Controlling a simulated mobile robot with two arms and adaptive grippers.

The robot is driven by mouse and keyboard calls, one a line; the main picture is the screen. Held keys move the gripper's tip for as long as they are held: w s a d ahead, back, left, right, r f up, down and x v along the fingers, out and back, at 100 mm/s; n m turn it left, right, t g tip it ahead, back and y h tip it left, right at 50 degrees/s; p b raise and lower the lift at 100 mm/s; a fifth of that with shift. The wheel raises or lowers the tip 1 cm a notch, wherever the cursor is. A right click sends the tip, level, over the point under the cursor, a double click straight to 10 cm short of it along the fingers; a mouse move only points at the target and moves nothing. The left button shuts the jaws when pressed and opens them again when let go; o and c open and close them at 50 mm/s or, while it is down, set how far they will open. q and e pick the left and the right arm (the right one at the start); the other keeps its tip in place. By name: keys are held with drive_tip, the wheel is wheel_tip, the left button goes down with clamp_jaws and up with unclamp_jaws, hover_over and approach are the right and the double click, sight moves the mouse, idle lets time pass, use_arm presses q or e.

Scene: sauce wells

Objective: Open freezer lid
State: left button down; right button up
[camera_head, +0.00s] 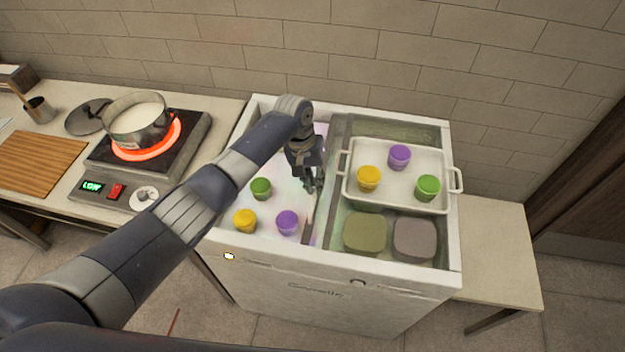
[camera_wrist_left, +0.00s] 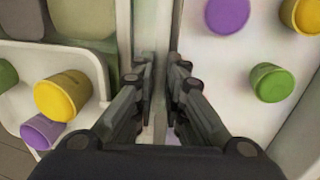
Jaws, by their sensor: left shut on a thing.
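The white chest freezer (camera_head: 330,295) stands in the middle of the head view. Its right half is open from above, and a grey-green frame bar (camera_head: 325,220) runs front to back beside the left half. My left gripper (camera_head: 314,184) points down at this bar. In the left wrist view my left gripper (camera_wrist_left: 160,85) is shut on a thin upright strip, the freezer lid's handle (camera_wrist_left: 160,125). The fingers hide part of it. Whether the pale left half (camera_head: 265,212) is a lid panel or the freezer's inside, I cannot tell. My right gripper is not in view.
A white tray (camera_head: 408,205) with yellow, purple and green cups sits in the right half, behind two lidded containers (camera_head: 365,234). Three more cups stand at left. Further left, a pot (camera_head: 138,122) sits on a glowing burner. A bare side table (camera_head: 498,245) is at right.

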use_arm(q)
drive_tip(key=c, duration=1.9)
unclamp_jaws()
drive_tip(key=shift+o, duration=1.2)
drive_tip(key=shift+r, duration=0.15)
drive_tip(key=shift+w+a+r, duration=0.1)
drive_tip(key=shift+r, duration=0.2)
wheel_tip(320, 180, up, 11)
drive_tip(key=a, duration=0.2)
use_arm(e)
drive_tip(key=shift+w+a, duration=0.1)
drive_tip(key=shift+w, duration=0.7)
use_arm(q)
drive_tip(key=shift+w+f, duration=0.1)
